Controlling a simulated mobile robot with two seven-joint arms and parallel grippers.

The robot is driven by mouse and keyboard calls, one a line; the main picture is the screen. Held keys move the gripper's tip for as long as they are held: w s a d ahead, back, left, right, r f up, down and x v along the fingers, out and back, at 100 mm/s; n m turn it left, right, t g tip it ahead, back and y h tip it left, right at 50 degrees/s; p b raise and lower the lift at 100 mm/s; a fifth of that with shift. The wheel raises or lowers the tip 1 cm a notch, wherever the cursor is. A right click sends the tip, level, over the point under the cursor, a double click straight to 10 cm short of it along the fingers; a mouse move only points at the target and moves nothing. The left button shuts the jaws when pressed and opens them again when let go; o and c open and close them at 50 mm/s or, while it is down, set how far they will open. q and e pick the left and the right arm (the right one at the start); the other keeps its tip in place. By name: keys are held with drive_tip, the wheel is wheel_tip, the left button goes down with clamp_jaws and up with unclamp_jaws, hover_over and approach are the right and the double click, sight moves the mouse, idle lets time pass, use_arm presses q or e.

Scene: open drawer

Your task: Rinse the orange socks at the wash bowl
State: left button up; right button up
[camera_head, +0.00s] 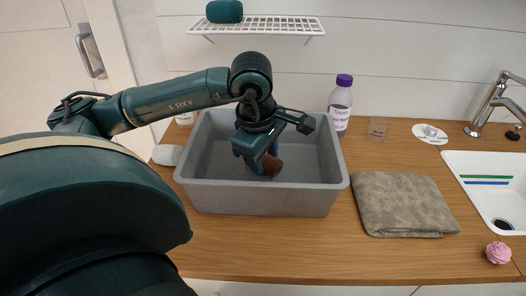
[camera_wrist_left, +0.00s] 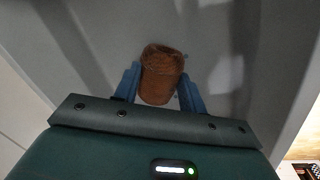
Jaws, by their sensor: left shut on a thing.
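The orange-brown socks (camera_head: 271,166) are a small rolled bundle inside the grey wash bowl (camera_head: 262,203), a rectangular tub on the wooden counter. My left gripper (camera_head: 266,168) reaches down into the bowl. Its blue fingers are shut on the socks. In the left wrist view the socks (camera_wrist_left: 161,75) sit upright between the two fingers (camera_wrist_left: 160,90), with the grey bowl floor behind them. I cannot tell whether the socks touch the bowl floor. No water is clearly visible. My right gripper is not in view.
A folded grey-brown towel (camera_head: 404,203) lies right of the bowl. A purple-capped bottle (camera_head: 341,104) stands behind the bowl's right corner. A clear glass (camera_head: 378,128), a white sink (camera_head: 490,180) with tap (camera_head: 490,105) and a pink item (camera_head: 498,252) are farther right. A white shelf (camera_head: 258,26) hangs above.

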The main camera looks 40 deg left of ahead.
sight(267, 157)
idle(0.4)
